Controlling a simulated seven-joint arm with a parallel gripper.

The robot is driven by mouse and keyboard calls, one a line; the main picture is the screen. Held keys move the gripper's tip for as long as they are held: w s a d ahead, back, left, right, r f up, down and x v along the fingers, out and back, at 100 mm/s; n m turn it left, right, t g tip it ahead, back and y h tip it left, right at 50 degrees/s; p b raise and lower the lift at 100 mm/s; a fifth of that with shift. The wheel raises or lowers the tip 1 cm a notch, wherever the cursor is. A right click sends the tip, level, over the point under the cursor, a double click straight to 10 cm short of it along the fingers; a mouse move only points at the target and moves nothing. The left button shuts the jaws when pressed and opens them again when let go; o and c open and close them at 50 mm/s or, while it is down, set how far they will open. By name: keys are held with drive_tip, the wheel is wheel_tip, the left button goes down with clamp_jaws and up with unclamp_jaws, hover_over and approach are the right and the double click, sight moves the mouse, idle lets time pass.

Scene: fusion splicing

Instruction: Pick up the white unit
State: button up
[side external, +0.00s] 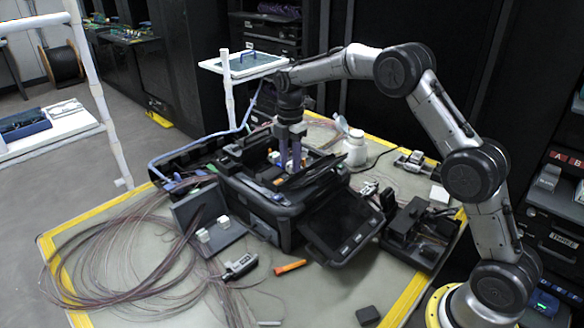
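Several white items could be the white unit, and I cannot tell which one is meant. Two small white blocks, one at the left (203,235) and one at the right (223,222), sit on a grey plate left of the splicer. A small white box (440,194) lies near the table's right edge. A white bottle-like container (355,149) stands behind the splicer. My gripper (290,168) points down over the black fusion splicer (265,205). Its two purple fingers look apart, with nothing clearly held between them. The fingertips are small and partly lost against the splicer.
A tangle of brown fibres (125,255) covers the table's left side. A tilted screen (342,220) juts from the splicer's front. A black device (412,230) stands at the right. An orange tool (291,267) lies in front. The front table area is mostly clear.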

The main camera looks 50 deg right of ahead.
clamp_jaws()
drive_tip(key=shift+r, duration=0.15)
